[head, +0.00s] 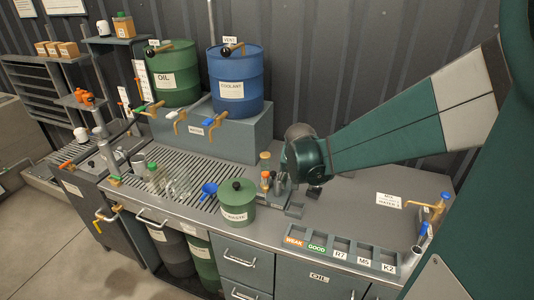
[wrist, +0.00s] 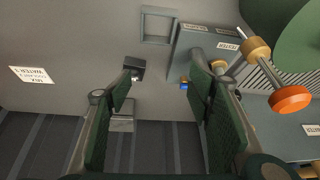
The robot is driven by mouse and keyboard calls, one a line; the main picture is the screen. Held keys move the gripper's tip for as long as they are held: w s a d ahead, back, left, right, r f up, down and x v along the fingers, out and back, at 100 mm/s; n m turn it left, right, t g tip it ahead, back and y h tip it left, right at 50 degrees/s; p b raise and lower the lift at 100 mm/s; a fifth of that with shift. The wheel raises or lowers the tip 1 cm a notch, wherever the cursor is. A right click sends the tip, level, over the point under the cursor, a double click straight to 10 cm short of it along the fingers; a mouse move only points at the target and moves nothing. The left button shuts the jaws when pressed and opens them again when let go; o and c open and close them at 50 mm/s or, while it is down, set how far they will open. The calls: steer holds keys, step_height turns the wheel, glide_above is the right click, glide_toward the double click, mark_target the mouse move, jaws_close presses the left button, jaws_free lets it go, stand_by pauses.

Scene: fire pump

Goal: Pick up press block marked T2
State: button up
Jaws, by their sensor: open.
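My gripper (wrist: 160,78) is open and empty above the grey bench, with its two green-padded fingers apart. A small dark block (wrist: 133,67) shows beside the left fingertip in the wrist view, with a small pale mark on its side. It seems to be the dark block (head: 314,190) right of my gripper (head: 287,188) in the head view. A grey block-like piece (wrist: 122,120) shows between the fingers, near the wall edge. No T2 marking is legible, so I cannot tell which one is the press block. My wrist hides part of the bench in the head view.
A grey tester box (wrist: 203,42) and an orange-knobbed part (wrist: 290,99) stand close to the right finger. A square frame (wrist: 157,25) lies on the bench. The green waste pot (head: 237,203) stands left of my gripper, and a labelled rack (head: 340,252) lies in front.

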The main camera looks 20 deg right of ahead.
mark_target(314, 188)
steer(key=w+d+f+m+g+p, duration=0.1)
steer(key=w+d+f+m+p, duration=0.2)
steer(key=d, duration=0.6)
step_height(314, 188, down, 2)
steer(key=shift+w+d+f+h+p, duration=0.15)
steer(key=shift+d+h+p, duration=0.2)
steer(key=shift+p, duration=0.45)
steer(key=shift+x, duration=1.2)
steer(key=shift+s+b+x, duration=0.15)
steer(key=shift+b+x, duration=0.05)
steer(key=shift+x, duration=1.1)
steer(key=shift+s+b+x, duration=0.1)
steer(key=shift+b+x, duration=0.1)
steer(key=shift+x, duration=1.05)
steer(key=shift+a+f, duration=0.1)
steer(key=c, duration=1.2)
